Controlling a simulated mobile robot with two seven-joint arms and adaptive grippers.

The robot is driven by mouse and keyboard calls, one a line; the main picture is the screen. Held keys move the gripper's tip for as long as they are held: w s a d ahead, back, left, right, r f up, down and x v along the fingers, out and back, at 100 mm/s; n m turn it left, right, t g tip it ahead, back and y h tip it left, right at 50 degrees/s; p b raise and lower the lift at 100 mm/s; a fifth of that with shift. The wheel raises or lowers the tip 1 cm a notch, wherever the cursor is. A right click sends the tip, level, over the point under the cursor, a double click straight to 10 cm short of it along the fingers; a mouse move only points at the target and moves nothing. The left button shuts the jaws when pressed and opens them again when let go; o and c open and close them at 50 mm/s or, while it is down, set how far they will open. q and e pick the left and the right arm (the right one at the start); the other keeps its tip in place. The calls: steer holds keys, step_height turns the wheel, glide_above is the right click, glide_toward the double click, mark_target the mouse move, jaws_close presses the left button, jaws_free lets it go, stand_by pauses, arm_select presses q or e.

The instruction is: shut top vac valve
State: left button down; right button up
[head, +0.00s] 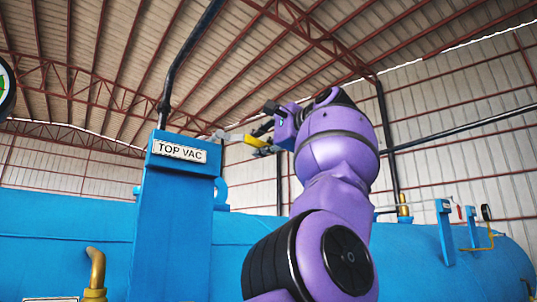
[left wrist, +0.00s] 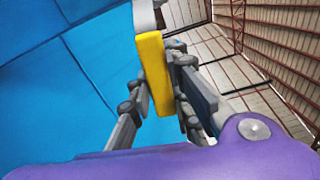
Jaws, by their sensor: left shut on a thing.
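The TOP VAC label (head: 179,151) is on a tall blue post (head: 170,235) in the head view. A valve lever with a grey arm and a yellow grip (head: 254,141) sticks out to the right from near the post's top, nearly level and dipping slightly. My left gripper (head: 262,142) is at the lever's outer end. In the left wrist view the yellow grip (left wrist: 154,72) lies between the fingers of my left gripper (left wrist: 160,95), which is shut on it. The valve body is hidden behind the post. My right gripper is not in view.
A large blue vessel (head: 60,240) runs behind the post. A dark pipe (head: 185,60) rises above the post. A gauge (head: 5,87) is at the left edge, and a yellow pipe bend (head: 96,268) stands at lower left. Smaller fittings (head: 445,230) are at right.

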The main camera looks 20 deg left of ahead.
arm_select(q)
steer(key=shift+r+n, duration=0.5)
steer(key=shift+r, duration=0.25)
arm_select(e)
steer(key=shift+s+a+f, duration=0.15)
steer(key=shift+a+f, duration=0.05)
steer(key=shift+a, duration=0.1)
arm_select(q)
steer(key=shift+n, duration=0.3)
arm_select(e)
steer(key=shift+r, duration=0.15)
arm_select(q)
steer(key=c, duration=1.6)
jaws_free()
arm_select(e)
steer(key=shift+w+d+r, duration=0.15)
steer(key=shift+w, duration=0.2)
arm_select(q)
steer(key=shift+d, duration=0.1)
steer(key=v, duration=1.2)
steer(key=shift+s, duration=0.1)
